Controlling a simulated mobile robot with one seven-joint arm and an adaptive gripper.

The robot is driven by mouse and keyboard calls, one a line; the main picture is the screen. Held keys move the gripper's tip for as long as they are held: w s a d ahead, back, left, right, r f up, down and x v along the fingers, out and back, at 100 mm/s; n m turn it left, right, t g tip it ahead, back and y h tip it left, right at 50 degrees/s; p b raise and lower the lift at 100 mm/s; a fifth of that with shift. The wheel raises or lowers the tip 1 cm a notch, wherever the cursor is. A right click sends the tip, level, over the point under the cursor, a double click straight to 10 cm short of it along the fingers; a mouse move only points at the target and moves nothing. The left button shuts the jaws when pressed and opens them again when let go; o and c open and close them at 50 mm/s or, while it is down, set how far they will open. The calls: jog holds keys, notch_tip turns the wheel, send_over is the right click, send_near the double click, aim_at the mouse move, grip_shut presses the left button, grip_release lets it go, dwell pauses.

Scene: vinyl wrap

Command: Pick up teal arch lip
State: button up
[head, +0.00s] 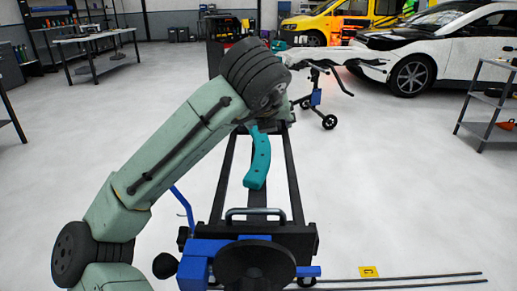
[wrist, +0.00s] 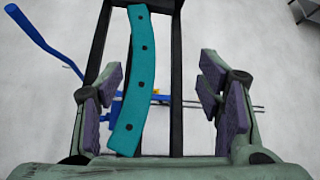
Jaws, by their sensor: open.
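The teal arch lip (head: 258,163) is a curved teal strip with several dark holes. In the head view it lies lengthwise on a dark frame, its far end hidden behind my arm. In the wrist view the teal arch lip (wrist: 134,75) runs from the top edge down between my gripper's fingers, closer to the left finger. My gripper (wrist: 164,100) is open, with purple pads on both sides and nothing held. Whether a pad touches the strip I cannot tell. In the head view my gripper is mostly hidden behind my wrist.
The dark wheeled frame (head: 292,180) carries the strip. A blue lever (wrist: 42,42) sticks out to its left. A yellow marker (head: 369,271) and thin dark rods (head: 420,279) lie on the floor at lower right. A workbench (head: 97,38) stands at left, and a shelf (head: 487,100) at right.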

aim_at(263, 149)
jog(key=f, duration=0.1)
jog(key=f+g, duration=0.1)
jog(key=a+f+m+y, duration=0.1)
jog(key=shift+s+g, duration=0.25)
jog(key=shift+g, duration=0.05)
jog(key=x, duration=0.5)
jog(key=shift+s+a+p, duration=0.1)
jog(key=shift+p, duration=0.2)
jog(key=shift+f+p+x, duration=0.2)
jog(key=shift+p+x, duration=0.4)
jog(key=shift+x, duration=2.2)
jog(key=shift+s, duration=0.2)
jog(key=c, duration=1.4)
jog(key=shift+r, duration=0.15)
